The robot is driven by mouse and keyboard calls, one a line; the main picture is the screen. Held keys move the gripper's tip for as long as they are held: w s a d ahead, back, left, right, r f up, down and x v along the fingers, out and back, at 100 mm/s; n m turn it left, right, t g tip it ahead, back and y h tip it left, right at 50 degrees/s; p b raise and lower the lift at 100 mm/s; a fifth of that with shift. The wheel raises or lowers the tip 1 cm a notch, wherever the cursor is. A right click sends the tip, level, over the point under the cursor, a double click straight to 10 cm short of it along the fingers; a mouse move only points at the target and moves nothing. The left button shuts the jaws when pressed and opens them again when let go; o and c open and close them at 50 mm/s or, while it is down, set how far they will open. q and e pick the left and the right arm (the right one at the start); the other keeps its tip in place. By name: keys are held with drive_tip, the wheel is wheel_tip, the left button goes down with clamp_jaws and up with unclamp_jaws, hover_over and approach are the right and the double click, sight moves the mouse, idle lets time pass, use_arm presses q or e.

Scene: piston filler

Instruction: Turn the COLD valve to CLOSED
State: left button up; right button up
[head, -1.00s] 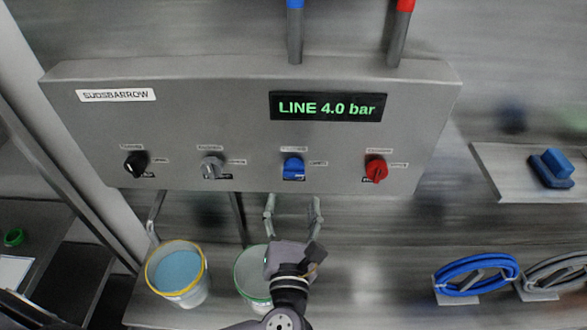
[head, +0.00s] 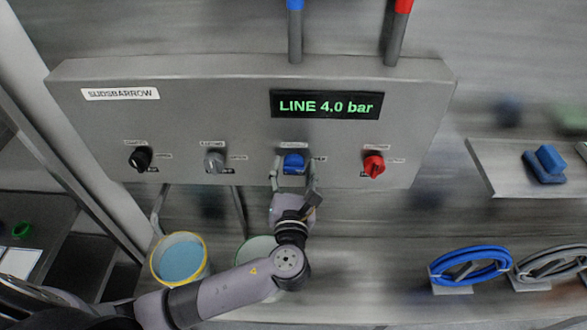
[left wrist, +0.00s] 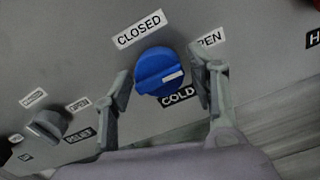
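The COLD valve is a blue round knob (head: 293,163) on the grey panel, third from the left; it also shows in the left wrist view (left wrist: 158,72). Its raised grip bar has a white mark at its right end, in that view. The CLOSED label (left wrist: 139,29) is above the knob. The OPEN label (left wrist: 211,38) is at upper right, partly hidden by a finger. The COLD label (left wrist: 177,97) is below. My left gripper (head: 292,180) is open, with one finger on each side of the knob and small gaps visible. My right gripper is not in view.
A black knob (head: 140,158) and a grey knob (head: 214,160) are to the left, a red knob (head: 373,165) to the right. The display (head: 326,104) reads LINE 4.0 bar. Buckets, including a yellow-rimmed one (head: 180,260), stand below. A blue hose coil (head: 470,266) is at right.

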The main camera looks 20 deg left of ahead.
use_arm(q)
drive_tip(key=c, duration=0.9)
drive_tip(key=shift+n, duration=0.3)
drive_tip(key=n, duration=0.2)
drive_tip(key=shift+n+b, duration=0.3)
drive_tip(key=shift+b, duration=0.05)
drive_tip(key=n, duration=0.2)
drive_tip(key=shift+f+n+b, duration=0.1)
drive_tip(key=shift+n+b, duration=0.3)
drive_tip(key=n+b, duration=0.2)
drive_tip(key=n, duration=0.3)
drive_tip(key=shift+d, duration=0.1)
drive_tip(key=n+b, duration=0.2)
drive_tip(key=n, duration=0.2)
drive_tip(key=shift+n, duration=0.3)
drive_tip(key=shift+r+n+b, duration=0.2)
drive_tip(key=shift+n+b, duration=0.5)
drive_tip(key=shift+n, duration=0.4)
